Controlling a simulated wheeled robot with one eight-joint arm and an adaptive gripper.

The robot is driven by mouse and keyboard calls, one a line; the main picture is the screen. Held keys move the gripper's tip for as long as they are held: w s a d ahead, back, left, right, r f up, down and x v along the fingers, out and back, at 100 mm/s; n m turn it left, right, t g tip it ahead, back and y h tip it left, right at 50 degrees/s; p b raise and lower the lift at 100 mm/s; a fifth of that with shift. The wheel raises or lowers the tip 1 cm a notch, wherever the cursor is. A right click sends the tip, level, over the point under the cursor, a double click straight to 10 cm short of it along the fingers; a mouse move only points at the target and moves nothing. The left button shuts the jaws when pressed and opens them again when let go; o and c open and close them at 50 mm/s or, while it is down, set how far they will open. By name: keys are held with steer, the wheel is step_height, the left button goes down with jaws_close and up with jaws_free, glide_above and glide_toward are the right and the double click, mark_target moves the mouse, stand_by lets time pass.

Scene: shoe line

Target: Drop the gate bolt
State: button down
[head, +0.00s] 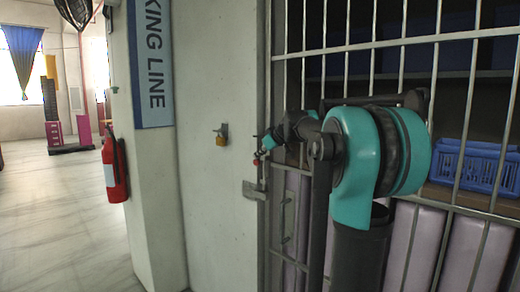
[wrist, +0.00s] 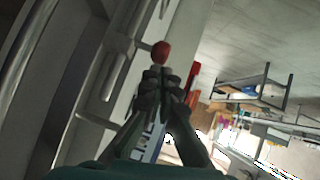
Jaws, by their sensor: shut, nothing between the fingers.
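The gate bolt shows at the gate's left edge as a small red knob (head: 257,162) above a grey metal bracket (head: 254,191) on the wall edge. The red knob also shows in the wrist view (wrist: 161,52), just beyond my fingertips. My gripper (head: 265,146) is beside the knob, slightly above it in the head view. In the wrist view my gripper (wrist: 162,78) has its fingers together with nothing between them. I cannot tell whether the fingertips touch the knob. The bolt's shaft is mostly hidden or too small to make out.
The barred gate (head: 405,60) stands at right, with a blue crate (head: 470,165) and pale purple panels behind it. A brass padlock (head: 221,139) hangs on the wall left of the bolt. A red fire extinguisher (head: 114,168) is further left, beside open floor (head: 65,225).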

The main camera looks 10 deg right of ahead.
steer(key=shift+f, duration=0.2)
step_height(320, 180, down, 5)
steer(key=shift+r, duration=0.1)
stand_by(0.4)
